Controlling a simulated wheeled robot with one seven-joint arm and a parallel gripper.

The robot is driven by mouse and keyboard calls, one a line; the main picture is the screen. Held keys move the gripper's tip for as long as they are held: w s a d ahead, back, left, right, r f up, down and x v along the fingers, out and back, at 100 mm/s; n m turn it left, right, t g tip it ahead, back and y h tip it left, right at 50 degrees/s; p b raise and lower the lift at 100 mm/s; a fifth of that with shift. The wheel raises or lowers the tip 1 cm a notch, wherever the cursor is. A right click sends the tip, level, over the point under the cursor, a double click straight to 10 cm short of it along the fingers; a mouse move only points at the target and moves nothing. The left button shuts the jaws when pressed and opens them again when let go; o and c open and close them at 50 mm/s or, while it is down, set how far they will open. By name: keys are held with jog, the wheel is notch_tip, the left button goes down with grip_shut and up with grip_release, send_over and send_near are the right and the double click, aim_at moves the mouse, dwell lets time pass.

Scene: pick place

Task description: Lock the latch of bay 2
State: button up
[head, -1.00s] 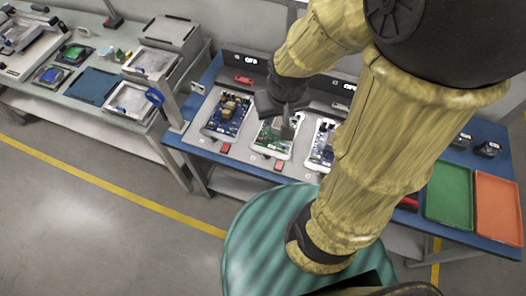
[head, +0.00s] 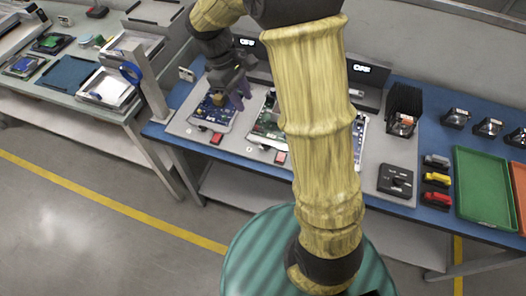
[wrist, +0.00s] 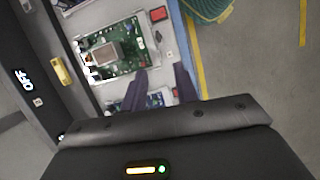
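My gripper (head: 237,92) hangs over the left, blue board (head: 213,112) in the head view. In the wrist view its two dark purple fingers (wrist: 162,85) are apart with nothing held between them. A green board (wrist: 110,50) with a grey square chip lies ahead of the fingers; in the head view it is the middle board (head: 267,122), partly covered by my arm. A yellow latch-like piece (wrist: 61,70) sits on the dark panel beside the green board. No bay number is readable, and my arm hides part of the panel in the head view.
Red blocks (head: 281,157) sit in front of the boards. Dark panels (head: 367,83) reading OFF stand behind them. A black box (head: 396,181), small coloured parts and a green tray (head: 484,188) occupy the right. A side table (head: 75,92) stands left.

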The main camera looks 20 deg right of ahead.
aim_at(265, 145)
jog(key=shift+w+a+f+n+g+h+b, duration=0.2)
jog(key=shift+w+f+n+b, duration=0.1)
jog(key=shift+f, duration=0.1)
jog(key=shift+w+a+f+n+g+h+b, duration=0.1)
jog(key=shift+w+f+n+h+b, duration=0.1)
jog(key=shift+w+f, duration=0.15)
jog(key=shift+s, duration=0.1)
jog(key=shift+f, duration=0.15)
jog(key=x, duration=0.8)
jog(key=b+x, duration=0.1)
jog(key=x, duration=0.8)
jog(key=shift+f+b, duration=0.25)
jog(key=shift+b, duration=0.05)
jog(key=shift+r, duration=0.1)
jog(key=shift+a, duration=0.1)
grip_shut()
